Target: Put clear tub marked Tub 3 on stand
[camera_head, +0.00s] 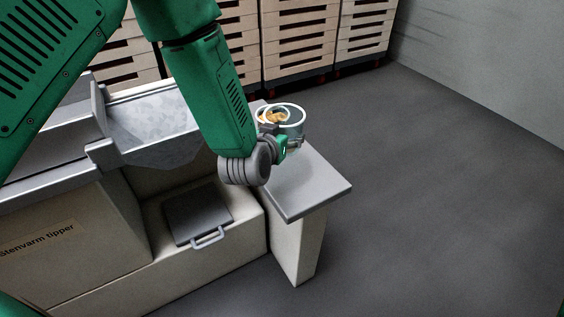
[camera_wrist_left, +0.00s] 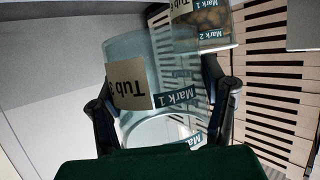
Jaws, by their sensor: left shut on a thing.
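A clear tub (camera_wrist_left: 140,48) with a beige label reading "Tub" and a partly hidden character sits between the fingers of my left gripper (camera_wrist_left: 165,100) in the left wrist view. A "Mark 1" tag also shows on it. In the head view, my left gripper (camera_head: 277,146) is shut on this clear tub (camera_head: 298,122), at the far end of the grey-topped stand (camera_head: 312,188). Whether the tub touches the stand top is hidden. My right gripper is not in view.
A second clear tub with orange-brown pieces (camera_wrist_left: 207,20) is close beyond the held one; its pieces also show in the head view (camera_head: 270,117). A metal chute (camera_head: 150,125) and a handled grey lid (camera_head: 198,212) are left of the stand. Floor at right is clear.

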